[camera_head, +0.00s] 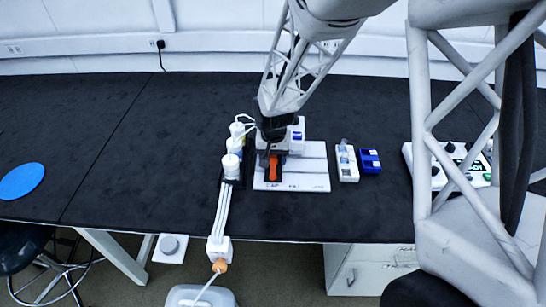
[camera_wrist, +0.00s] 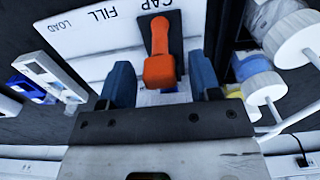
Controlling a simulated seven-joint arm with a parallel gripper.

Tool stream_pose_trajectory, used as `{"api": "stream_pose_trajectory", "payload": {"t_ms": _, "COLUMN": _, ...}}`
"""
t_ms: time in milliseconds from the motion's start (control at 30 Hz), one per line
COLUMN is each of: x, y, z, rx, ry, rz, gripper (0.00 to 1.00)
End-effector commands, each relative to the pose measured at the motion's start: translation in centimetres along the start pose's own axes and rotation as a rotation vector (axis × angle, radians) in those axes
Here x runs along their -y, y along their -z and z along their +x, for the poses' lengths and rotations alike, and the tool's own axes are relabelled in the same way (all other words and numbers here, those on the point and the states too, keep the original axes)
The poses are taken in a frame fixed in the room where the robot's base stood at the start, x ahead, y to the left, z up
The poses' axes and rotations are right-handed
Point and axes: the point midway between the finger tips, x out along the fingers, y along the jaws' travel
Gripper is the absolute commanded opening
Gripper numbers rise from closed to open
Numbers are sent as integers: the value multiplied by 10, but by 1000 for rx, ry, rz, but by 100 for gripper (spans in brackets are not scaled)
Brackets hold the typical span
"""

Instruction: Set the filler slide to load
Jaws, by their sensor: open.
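The filler is a white board (camera_head: 310,160) on the black table, marked CAP, FILL and LOAD from left to right in the head view. Its slide has an orange handle (camera_head: 274,168) on a dark strip (camera_wrist: 161,30) and stands in line with CAP. My gripper (camera_head: 268,142) reaches down over the board's left end. In the wrist view, my gripper (camera_wrist: 162,80) is open, its blue fingers on either side of the orange handle with gaps visible.
White-capped bottles (camera_head: 231,165) stand close to the board's left side. A white device (camera_head: 346,164) and a blue device (camera_head: 370,161) stand to its right, with a control box (camera_head: 447,165) farther right. A blue disc (camera_head: 21,181) lies far left; the table between is clear.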

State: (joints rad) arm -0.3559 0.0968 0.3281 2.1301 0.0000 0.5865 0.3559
Motion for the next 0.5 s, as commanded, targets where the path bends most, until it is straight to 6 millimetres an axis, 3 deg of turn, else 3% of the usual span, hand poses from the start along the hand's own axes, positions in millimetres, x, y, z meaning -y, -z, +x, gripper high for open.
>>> {"api": "stream_pose_trajectory", "payload": {"t_ms": 167, "x": 0, "y": 0, "z": 0, "rx": 0, "ry": 0, "rz": 0, "gripper": 56}}
{"api": "stream_pose_trajectory", "payload": {"t_ms": 500, "x": 0, "y": 0, "z": 0, "rx": 0, "ry": 0, "rz": 0, "gripper": 4}}
